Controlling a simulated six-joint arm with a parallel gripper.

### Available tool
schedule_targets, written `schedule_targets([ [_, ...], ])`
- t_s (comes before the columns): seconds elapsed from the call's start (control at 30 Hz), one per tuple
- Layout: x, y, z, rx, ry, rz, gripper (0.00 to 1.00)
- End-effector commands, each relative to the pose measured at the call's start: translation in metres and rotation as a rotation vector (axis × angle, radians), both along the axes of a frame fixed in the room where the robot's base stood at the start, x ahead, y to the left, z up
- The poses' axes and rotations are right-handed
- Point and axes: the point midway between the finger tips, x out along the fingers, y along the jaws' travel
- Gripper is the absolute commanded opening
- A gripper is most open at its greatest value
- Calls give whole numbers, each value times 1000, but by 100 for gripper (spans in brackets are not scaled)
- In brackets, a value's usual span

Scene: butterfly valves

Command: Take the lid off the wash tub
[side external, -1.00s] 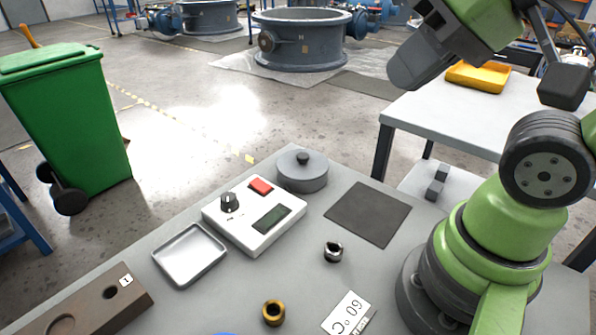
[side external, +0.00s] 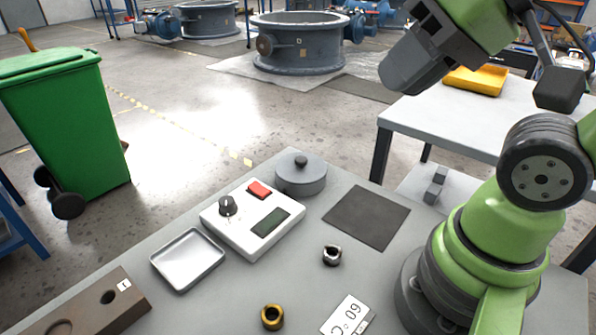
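The wash tub (side external: 302,185) is a low, round grey tub at the far corner of the grey workbench. Its grey lid (side external: 318,163) sits on top, with a dark round knob (side external: 301,161) in the middle. The inside of the tub is hidden. My green and dark grey arm reaches in from the right and passes out of the top of the picture. No gripper fingertips show, and nothing of mine touches the tub or lid.
A white control box (side external: 252,219) with a red switch stands against the tub's near left. A metal tray (side external: 188,259), a steel ring (side external: 332,255), a brass ring (side external: 272,317) and a holed block (side external: 100,305) are nearer. A dark square mat (side external: 366,217) lies clear, right of the tub.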

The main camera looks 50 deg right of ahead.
Motion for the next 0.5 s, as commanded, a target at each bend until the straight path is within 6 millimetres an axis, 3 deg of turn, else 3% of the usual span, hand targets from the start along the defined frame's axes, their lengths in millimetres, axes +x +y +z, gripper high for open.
schedule_targets([
  [0.03, 0, 0, 0, 0, 0, 0, 32],
  [0.17, 0, 0, 0, 0, 0, 0, 61],
  [0.5, 5, -1, 2, -6, 10, 0, 61],
])
